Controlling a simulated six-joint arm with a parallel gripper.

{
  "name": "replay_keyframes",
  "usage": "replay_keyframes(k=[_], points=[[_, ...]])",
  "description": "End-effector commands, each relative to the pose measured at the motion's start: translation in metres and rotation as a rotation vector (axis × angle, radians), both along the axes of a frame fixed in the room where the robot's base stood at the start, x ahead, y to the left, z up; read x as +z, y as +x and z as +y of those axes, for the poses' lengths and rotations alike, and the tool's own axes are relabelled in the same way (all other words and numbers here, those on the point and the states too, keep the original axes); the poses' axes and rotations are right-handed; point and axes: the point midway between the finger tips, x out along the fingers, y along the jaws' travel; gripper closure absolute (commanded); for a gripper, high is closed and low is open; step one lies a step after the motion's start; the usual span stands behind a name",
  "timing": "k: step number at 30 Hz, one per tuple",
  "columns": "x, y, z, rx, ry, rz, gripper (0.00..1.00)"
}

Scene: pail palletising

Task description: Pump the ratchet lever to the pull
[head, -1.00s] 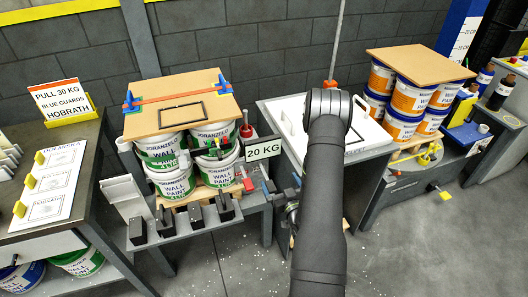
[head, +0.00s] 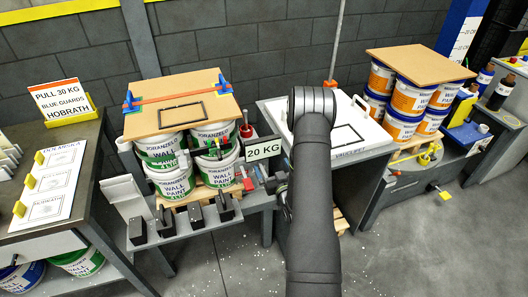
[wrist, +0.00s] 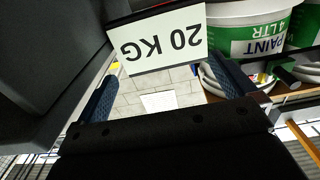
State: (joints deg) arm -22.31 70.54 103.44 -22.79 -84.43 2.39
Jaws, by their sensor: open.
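An orange strap (head: 180,94) crosses the board on the left pail stack, with blue guards (head: 131,102) at its ends. A red-topped handle (head: 246,131) stands at the stack's right side; I cannot tell whether it is the ratchet lever. The 20 KG sign (head: 263,149) is right of the stack and shows upside down in the wrist view (wrist: 163,40). The order sign (head: 61,97) reads PULL 30 KG, BLUE GUARDS, HOBRATH. My gripper (wrist: 163,75) is open and empty below the 20 KG sign, its fingers apart. In the head view it is mostly hidden by my arm.
White pails with green labels (head: 172,183) stand close by. Black blocks (head: 195,215) line the shelf in front. A white-topped bench (head: 350,133) is behind my arm, with orange-labelled pails (head: 408,95) beyond.

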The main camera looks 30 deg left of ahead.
Motion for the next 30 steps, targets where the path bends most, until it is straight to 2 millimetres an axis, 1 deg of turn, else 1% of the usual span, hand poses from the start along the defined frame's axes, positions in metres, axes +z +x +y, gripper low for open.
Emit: replay_keyframes(k=[7, 11, 14, 21, 25, 30], points=[[0.0, 0.0, -0.001, 0.0, 0.0, 0.0, 0.0], [0.0, -0.007, -0.008, -0.001, -0.001, 0.001, 0.0], [-0.001, -0.018, -0.019, -0.003, -0.002, 0.002, 0.0], [-0.001, -0.051, -0.053, -0.003, -0.001, 0.003, 0.0], [-0.001, -0.064, -0.065, -0.001, -0.001, 0.001, 0.0], [0.0, -0.07, -0.071, 0.0, -0.001, -0.001, 0.0]])
